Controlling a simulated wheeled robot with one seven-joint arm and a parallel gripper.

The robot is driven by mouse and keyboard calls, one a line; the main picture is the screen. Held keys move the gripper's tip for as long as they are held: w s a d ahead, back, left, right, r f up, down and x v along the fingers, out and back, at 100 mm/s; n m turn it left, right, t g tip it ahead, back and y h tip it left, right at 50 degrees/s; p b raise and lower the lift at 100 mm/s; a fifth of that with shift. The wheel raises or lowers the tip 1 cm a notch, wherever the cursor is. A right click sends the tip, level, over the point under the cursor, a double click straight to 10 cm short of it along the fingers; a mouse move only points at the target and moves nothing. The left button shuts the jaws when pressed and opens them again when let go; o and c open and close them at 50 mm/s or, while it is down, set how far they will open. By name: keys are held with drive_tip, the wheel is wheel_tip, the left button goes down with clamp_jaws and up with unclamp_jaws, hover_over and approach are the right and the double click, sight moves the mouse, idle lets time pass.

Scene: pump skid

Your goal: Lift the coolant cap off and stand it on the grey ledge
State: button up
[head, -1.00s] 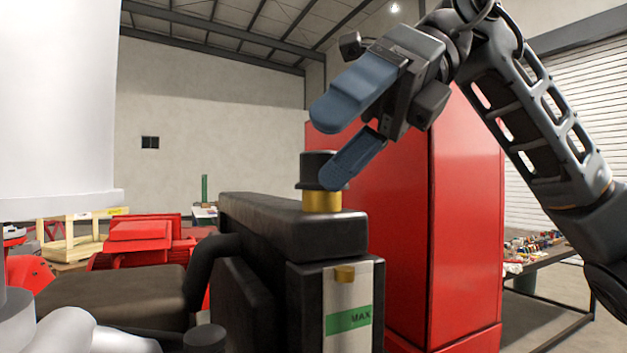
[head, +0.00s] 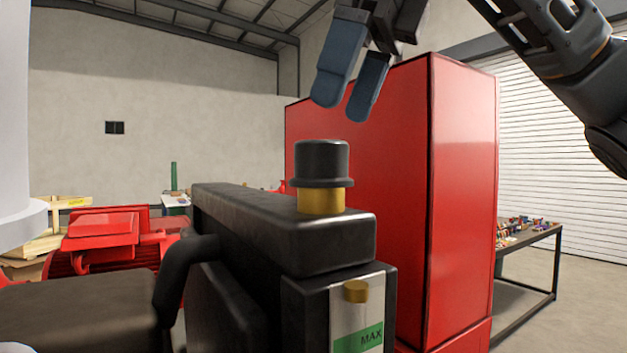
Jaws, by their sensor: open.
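The black coolant cap (head: 321,163) sits upright on a brass neck (head: 321,200) on top of the black tank (head: 285,229). My gripper (head: 341,112) is open and empty, with its two blue fingers pointing down. In the picture it is above the cap and slightly to its right, with a clear gap between fingertips and cap. The upper part of the gripper is cut off by the top edge. I cannot make out the grey ledge for certain.
A tall red cabinet (head: 440,190) stands behind and right of the tank. A black hose (head: 175,275) curves at the tank's left. Red machinery (head: 105,235) is farther left. A workbench (head: 535,238) with small items stands at the right. A brass knob (head: 355,291) juts from the tank's front.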

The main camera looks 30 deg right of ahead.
sight(323, 147)
drive_tip(key=shift+p+x, duration=1.05)
drive_tip(key=shift+x, duration=2.35)
drive_tip(key=shift+w+a+r, duration=0.1)
drive_tip(key=shift+a, duration=0.05)
drive_tip(key=c, duration=1.2)
